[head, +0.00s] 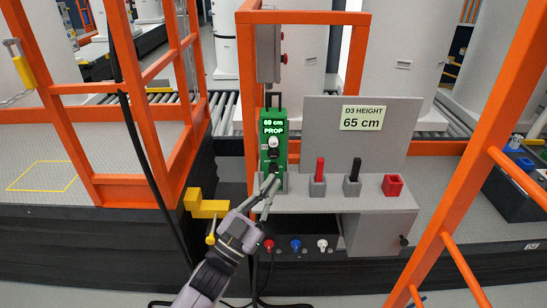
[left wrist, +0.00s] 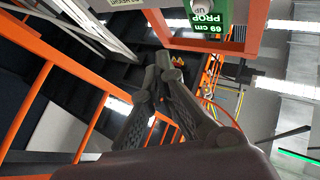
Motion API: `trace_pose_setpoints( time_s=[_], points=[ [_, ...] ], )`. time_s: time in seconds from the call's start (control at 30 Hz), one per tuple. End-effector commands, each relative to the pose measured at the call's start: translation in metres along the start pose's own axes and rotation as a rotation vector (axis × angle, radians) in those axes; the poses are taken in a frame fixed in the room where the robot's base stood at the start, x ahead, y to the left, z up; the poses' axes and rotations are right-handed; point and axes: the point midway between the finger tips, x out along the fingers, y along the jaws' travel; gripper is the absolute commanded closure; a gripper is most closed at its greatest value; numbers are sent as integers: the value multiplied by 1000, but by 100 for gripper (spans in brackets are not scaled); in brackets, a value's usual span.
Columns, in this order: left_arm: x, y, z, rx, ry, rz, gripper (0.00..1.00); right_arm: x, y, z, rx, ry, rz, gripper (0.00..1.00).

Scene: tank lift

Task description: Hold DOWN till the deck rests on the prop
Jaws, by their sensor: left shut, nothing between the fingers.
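The green control box (head: 265,150) stands upright on the grey console and its display reads "69 cm PROP". Its white UP button (head: 273,143) is in plain view; a dark button (head: 272,166) sits below it, its label unreadable. My left gripper (head: 271,182) is shut and empty, its fingertips at the lower front of the box, just below the dark button. I cannot tell whether they touch it. The left wrist view shows the closed fingers (left wrist: 164,58) and the box (left wrist: 211,16) upside down. The deck (head: 85,150) is behind orange rails. My right gripper is out of view.
A sign (head: 362,117) reads "D3 HEIGHT 65 cm". Orange rails (head: 475,160) flank both sides.

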Motion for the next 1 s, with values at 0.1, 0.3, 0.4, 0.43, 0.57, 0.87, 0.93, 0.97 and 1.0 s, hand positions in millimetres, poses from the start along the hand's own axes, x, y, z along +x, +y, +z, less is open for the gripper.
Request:
trace_pose_setpoints(
  time_s=[0.1,0.3,0.4,0.43,0.57,0.87,0.93,0.97,1.0],
  points=[
    [9,-7,10,3,1,0,100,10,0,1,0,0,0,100],
    [30,-22,25,2,2,0,100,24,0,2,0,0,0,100],
    [39,-28,31,1,1,0,100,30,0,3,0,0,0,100],
    [41,-30,32,1,2,0,100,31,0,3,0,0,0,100],
    [49,-36,38,0,1,0,100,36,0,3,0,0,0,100],
    [55,-40,40,-1,0,0,100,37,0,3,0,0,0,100],
    [55,-40,40,-1,0,0,100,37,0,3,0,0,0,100],
    [55,-40,40,-1,0,0,100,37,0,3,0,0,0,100],
    [55,-40,40,-1,0,-1,100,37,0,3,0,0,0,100]
  ],
)
